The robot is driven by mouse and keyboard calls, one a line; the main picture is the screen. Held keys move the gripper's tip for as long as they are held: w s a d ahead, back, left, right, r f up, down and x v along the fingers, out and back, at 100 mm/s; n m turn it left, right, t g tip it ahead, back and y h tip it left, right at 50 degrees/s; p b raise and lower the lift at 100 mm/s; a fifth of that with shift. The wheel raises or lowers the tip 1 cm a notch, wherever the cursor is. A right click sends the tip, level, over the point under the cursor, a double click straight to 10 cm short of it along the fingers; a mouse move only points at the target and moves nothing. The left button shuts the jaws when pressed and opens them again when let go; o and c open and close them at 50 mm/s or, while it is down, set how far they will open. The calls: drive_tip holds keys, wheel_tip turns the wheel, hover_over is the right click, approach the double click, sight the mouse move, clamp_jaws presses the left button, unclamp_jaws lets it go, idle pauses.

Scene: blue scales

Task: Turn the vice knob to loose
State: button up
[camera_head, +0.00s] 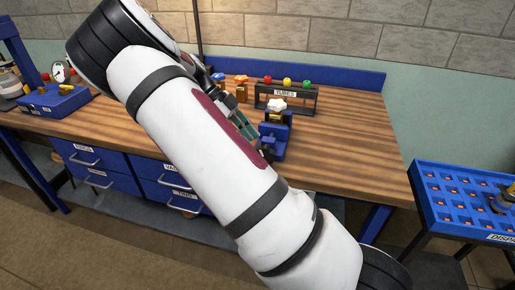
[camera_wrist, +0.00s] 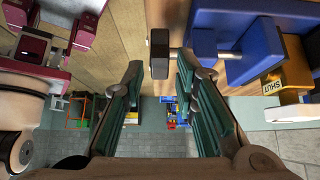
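The blue vice (camera_head: 273,143) stands near the front edge of the wooden bench, just right of my gripper. In the wrist view the blue vice body (camera_wrist: 257,50) is at upper right, with a shaft running left to a dark vice knob (camera_wrist: 160,54). My gripper (camera_wrist: 161,68) is open there, its green fingers left and right of the knob, with gaps visible; contact cannot be told. In the head view my gripper (camera_head: 246,128) is partly hidden behind my arm. A gold block labelled SHUT (camera_wrist: 285,82) is beside the vice.
A black rack labelled TUBES (camera_head: 286,93) with coloured tops stands behind the vice. A white-topped object (camera_head: 277,104) shows at the vice's top. A blue tray (camera_head: 455,200) is at right. Blue drawers (camera_head: 90,160) are under the bench. Bench right of the vice is clear.

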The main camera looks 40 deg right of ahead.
drive_tip(key=shift+v, duration=2.25)
drive_tip(key=shift+s+d, duration=0.1)
